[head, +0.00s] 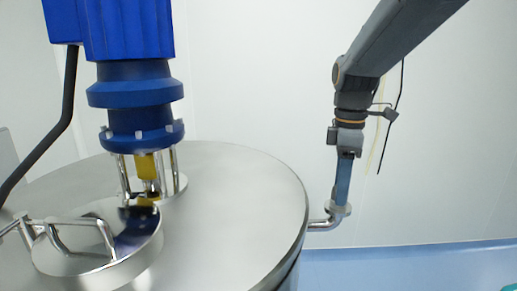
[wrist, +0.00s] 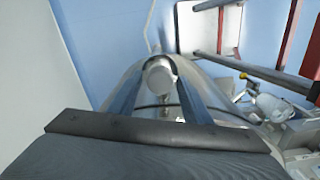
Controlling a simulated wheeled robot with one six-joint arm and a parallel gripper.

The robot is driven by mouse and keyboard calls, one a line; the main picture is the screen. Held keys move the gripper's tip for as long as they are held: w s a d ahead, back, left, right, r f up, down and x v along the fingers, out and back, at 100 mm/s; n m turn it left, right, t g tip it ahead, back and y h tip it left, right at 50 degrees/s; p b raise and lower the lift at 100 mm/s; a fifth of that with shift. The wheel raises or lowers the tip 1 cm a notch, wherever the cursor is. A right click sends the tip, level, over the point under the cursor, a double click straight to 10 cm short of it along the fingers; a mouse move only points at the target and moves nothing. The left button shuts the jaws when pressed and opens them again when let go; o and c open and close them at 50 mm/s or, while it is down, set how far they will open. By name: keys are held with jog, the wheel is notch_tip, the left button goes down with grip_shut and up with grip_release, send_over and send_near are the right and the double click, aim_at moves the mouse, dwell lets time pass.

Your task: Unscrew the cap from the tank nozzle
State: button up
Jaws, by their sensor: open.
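The steel tank (head: 235,190) has a bent metal nozzle (head: 322,224) coming out of its right side. A round silver cap (head: 339,209) tops the nozzle; it also shows in the wrist view (wrist: 161,76). My gripper (head: 342,200) points straight down at the cap from above. In the wrist view my gripper (wrist: 160,72) has its two blue fingers apart, one on each side of the cap. I cannot tell whether the fingers touch it. The fingers hide part of the cap and most of the nozzle below it.
A blue mixer motor (head: 135,60) stands on the tank lid, beside a round hatch (head: 95,245) with a bar handle. In the wrist view, a frame with red bars (wrist: 290,35) and metal fittings (wrist: 270,103) lie to the right. The wall side is clear.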

jog(key=shift+m, duration=1.4)
jog(key=shift+m, duration=0.5)
jog(key=m, duration=0.3)
jog(key=shift+m, duration=0.4)
jog(key=m, duration=0.3)
